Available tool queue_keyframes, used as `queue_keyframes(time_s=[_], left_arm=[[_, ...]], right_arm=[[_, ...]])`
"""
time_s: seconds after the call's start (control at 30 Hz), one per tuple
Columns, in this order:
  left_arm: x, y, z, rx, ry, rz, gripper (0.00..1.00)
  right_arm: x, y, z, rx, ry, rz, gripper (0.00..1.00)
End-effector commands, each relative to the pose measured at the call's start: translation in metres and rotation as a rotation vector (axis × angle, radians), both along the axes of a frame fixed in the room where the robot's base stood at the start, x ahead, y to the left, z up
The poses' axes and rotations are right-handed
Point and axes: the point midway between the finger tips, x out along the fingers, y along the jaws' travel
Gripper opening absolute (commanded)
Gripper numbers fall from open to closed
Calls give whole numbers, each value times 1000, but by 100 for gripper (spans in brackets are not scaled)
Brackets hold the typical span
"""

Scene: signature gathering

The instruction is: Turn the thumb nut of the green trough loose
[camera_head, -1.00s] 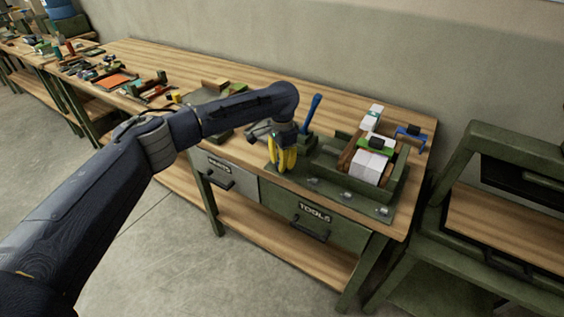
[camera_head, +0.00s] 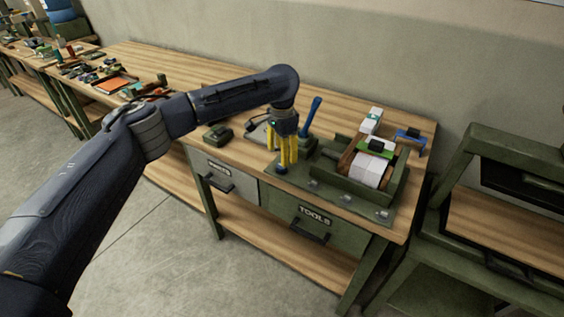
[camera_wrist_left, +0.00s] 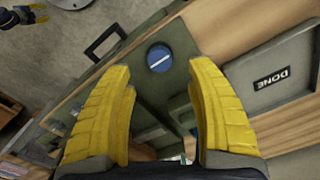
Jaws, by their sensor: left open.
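The green trough (camera_head: 335,185) stands at the front right of the workbench, with a white block-like load inside. Its thumb nut (camera_wrist_left: 159,58) is a round blue knob with a pale line across its top, on a green plate in the left wrist view. My left gripper (camera_head: 282,166) is upright over the trough's left end, with yellow fingers pointing down. In the wrist view its open fingertips (camera_wrist_left: 158,68) lie either side of the nut, which shows between and just beyond them. I cannot tell whether they touch it. A small dark and yellow part at the wrist view's upper left looks like my right gripper.
A blue-handled lever (camera_head: 311,116) stands close behind my left gripper. A blue clamp-like piece (camera_head: 411,137) lies right of the trough. A small dark green box (camera_head: 217,133) lies to the left. A tray marked DONE (camera_wrist_left: 280,75) shows in the wrist view.

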Motion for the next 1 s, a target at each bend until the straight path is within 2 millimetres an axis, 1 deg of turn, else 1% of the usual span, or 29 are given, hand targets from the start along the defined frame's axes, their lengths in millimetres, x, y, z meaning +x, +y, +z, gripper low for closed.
queue_keyframes(time_s=[0.03, 0.2, 0.4, 0.6, 0.93, 1.0], left_arm=[[1, 0, 10, -1, -3, 0, 56], [0, 0, 37, 0, -1, 0, 56], [0, 0, 59, 0, -1, 1, 56], [0, 0, 68, 0, 1, 1, 56], [0, 0, 69, 0, 1, 1, 56], [1, 2, 69, -2, -1, 4, 56]], right_arm=[[0, 0, 0, 0, 0, 0, 33], [0, 1, 0, 1, 0, 0, 33], [0, 1, 0, 1, 0, 0, 33], [0, 1, 0, 1, 0, 0, 33], [0, 1, 0, 1, 0, 0, 33], [0, 1, 0, 1, 0, 0, 33]])
